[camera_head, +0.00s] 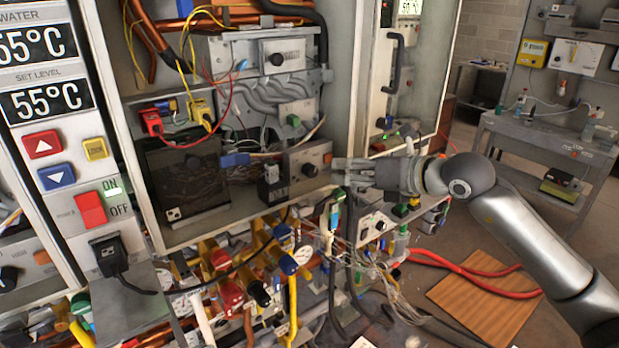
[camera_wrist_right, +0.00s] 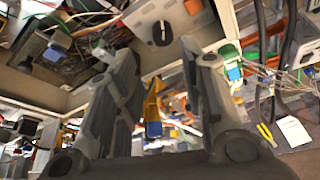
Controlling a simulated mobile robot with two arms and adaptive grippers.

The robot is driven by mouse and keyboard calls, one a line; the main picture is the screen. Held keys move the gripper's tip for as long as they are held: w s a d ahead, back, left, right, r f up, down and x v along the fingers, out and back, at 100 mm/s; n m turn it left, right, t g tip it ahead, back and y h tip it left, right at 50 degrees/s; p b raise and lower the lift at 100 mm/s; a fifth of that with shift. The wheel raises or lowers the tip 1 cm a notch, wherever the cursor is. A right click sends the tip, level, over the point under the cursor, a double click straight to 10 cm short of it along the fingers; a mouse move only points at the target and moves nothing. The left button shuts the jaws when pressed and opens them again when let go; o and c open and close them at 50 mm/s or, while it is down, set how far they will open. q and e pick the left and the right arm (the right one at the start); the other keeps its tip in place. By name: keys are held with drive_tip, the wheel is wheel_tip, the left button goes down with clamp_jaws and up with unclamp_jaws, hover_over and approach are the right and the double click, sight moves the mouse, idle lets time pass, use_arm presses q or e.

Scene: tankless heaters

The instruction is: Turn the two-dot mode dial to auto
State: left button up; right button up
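A black round dial (camera_head: 310,170) sits on a grey control box in the lower right of the open heater cabinet. A similar black dial (camera_head: 277,59) sits on the upper box. The dot marks and the auto label are too small to read, so I cannot tell which is the two-dot dial. My right gripper (camera_head: 336,166) is just right of the lower dial, apart from it as far as I can see. In the right wrist view a black dial (camera_wrist_right: 162,33) on a pale panel lies ahead of the parted, empty fingers (camera_wrist_right: 158,55). My left gripper is not in view.
Below the dials are valves, pipes and loose wires (camera_head: 370,265). A heater door panel with a red switch (camera_head: 90,208) stands at the left. A grey side table (camera_head: 545,130) stands at the back right.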

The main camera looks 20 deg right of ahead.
sight(314, 171)
drive_tip(key=p+x, duration=0.5)
drive_tip(key=x, duration=0.4)
drive_tip(key=shift+w+d+r, duration=0.1)
drive_tip(key=shift+w, duration=0.1)
drive_tip(key=shift+x, duration=0.85)
